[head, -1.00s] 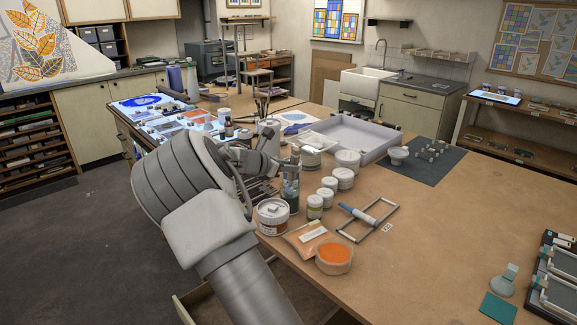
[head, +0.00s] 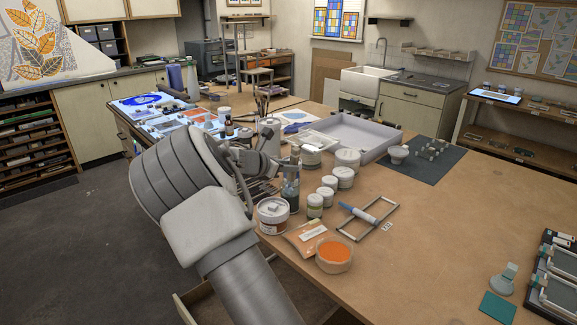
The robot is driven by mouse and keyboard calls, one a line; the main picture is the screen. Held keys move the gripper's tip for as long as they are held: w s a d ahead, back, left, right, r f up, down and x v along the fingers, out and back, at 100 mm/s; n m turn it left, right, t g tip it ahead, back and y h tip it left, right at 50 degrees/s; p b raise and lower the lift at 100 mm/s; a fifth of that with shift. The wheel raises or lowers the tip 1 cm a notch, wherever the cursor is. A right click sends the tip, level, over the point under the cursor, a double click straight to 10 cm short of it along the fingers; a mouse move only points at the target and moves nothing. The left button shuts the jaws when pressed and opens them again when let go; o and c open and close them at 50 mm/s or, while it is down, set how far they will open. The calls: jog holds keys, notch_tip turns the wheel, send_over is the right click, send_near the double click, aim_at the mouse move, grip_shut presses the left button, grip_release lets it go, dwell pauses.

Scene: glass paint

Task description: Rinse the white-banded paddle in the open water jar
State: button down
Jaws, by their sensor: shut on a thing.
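My gripper (head: 262,168) is at the far end of my grey arm, over the left part of the wooden table, and mostly hidden by my wrist. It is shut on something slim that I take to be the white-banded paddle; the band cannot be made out. Just right of the gripper stands a clear jar (head: 290,194) with dark greyish contents and a dark upright piece at its mouth. I cannot tell whether this is the open water jar, or whether the held thing touches it.
An orange-filled bowl (head: 334,255), a packet (head: 305,238) and a frame with a blue-handled tool (head: 358,213) lie in front. A grey tray (head: 360,137) is behind. The table's right middle is clear.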

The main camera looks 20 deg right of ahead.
aim_at(293, 149)
jog(key=shift+w+d+p, duration=0.25)
jog(key=shift+w+p, duration=0.05)
jog(key=shift+r, duration=0.1)
jog(key=shift+s+d+r+p, duration=0.15)
jog(key=shift+r+p, duration=0.85)
jog(key=shift+r, duration=0.25)
jog(key=shift+s+d+r+p, duration=0.1)
jog(key=shift+d+r+p, duration=0.05)
jog(key=shift+r+p, duration=0.95)
notch_tip(293, 149, up, 5)
jog(key=p, duration=0.3)
jog(key=shift+f, duration=0.15)
jog(key=shift+a, duration=0.15)
